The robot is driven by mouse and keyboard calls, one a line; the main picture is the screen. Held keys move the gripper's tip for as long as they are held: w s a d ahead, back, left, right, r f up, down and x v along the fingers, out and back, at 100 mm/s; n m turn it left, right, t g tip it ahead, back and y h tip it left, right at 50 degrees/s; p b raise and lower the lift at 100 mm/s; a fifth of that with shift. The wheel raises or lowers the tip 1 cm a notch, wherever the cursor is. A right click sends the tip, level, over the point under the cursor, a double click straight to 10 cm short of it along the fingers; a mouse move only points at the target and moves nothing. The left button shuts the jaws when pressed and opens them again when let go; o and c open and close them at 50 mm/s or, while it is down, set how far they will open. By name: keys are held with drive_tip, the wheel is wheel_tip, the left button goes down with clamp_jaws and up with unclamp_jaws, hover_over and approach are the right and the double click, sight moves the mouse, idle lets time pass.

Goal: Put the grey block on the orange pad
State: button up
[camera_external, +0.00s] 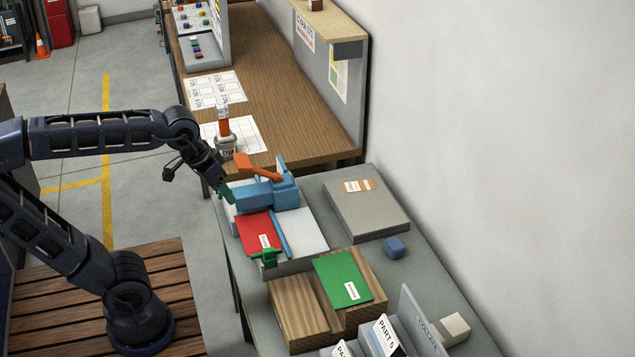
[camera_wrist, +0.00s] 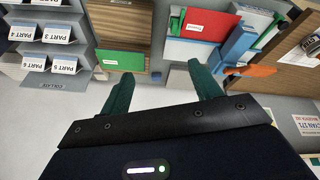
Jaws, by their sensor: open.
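The large flat grey block (camera_external: 366,209), with a pale label, lies on the grey bench by the wall. I cannot make out an orange pad in either view. The clearest orange part is a lever (camera_external: 257,168) on a blue press, also in the wrist view (camera_wrist: 254,71). My gripper (camera_external: 227,192) is at the bench's left side, close to the press. In the wrist view its green fingers (camera_wrist: 162,70) are apart with nothing held between them.
The blue press (camera_external: 262,194) stands beside a red card (camera_external: 256,236). A green card (camera_external: 342,279) lies on wooden blocks (camera_external: 299,312). Labelled part bins (camera_external: 385,339) and a small pale block (camera_external: 454,328) are at the near end. An orange-topped bottle (camera_external: 225,138) stands on the wooden bench.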

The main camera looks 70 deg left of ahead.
drive_tip(key=s+d+f+m, duration=0.3)
drive_tip(key=s+f+m, duration=0.1)
drive_tip(key=s, duration=0.1)
drive_tip(key=shift+s+d, duration=0.3)
drive_tip(key=shift+s, duration=0.05)
